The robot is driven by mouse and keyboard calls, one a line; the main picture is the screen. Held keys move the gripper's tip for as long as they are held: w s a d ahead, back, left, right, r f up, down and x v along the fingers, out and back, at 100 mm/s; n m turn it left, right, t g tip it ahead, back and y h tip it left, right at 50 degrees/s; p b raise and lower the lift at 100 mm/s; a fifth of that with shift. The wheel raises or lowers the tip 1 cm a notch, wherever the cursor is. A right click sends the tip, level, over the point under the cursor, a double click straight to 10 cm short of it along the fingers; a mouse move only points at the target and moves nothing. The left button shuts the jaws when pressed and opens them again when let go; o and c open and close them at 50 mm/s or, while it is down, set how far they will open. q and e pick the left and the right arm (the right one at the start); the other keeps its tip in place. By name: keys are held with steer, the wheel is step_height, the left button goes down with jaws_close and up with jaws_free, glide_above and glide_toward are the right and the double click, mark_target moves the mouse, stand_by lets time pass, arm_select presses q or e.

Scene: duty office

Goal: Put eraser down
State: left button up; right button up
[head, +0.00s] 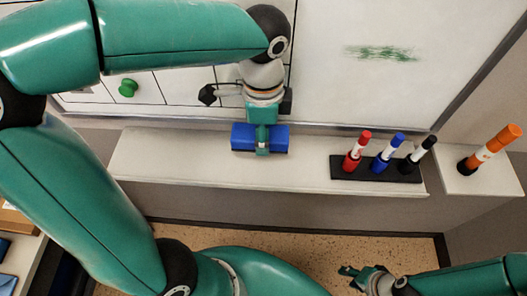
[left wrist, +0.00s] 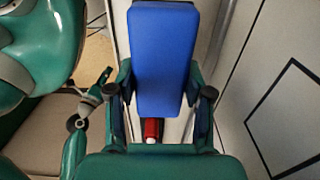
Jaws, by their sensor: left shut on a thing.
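The blue block-shaped eraser (head: 279,140) is at the back of the white ledge (head: 200,172), below the whiteboard. My left gripper (head: 262,142) comes down over it and is shut on its middle. In the left wrist view the eraser (left wrist: 163,55) sits between the two fingers (left wrist: 160,85). Whether its underside touches the ledge I cannot tell. My right gripper (head: 352,275) is low at the bottom right, away from the ledge. Its fingers look apart, with nothing between them.
Right of the eraser, a black holder (head: 343,170) carries a red marker (head: 358,150), a blue marker (head: 389,152) and a black marker (head: 417,155). An orange marker (head: 490,147) stands farther right. The whiteboard (head: 390,90) bears a green scribble (head: 382,53). The ledge's left part is clear.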

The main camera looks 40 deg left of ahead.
mark_target(263, 160)
arm_select(q)
step_height(263, 160, down, 6)
steer(key=shift+s, duration=0.1)
steer(key=shift+f, duration=0.5)
steer(key=o, duration=1)
steer(key=shift+r, duration=0.15)
step_height(263, 160, up, 12)
steer(key=shift+f, duration=0.1)
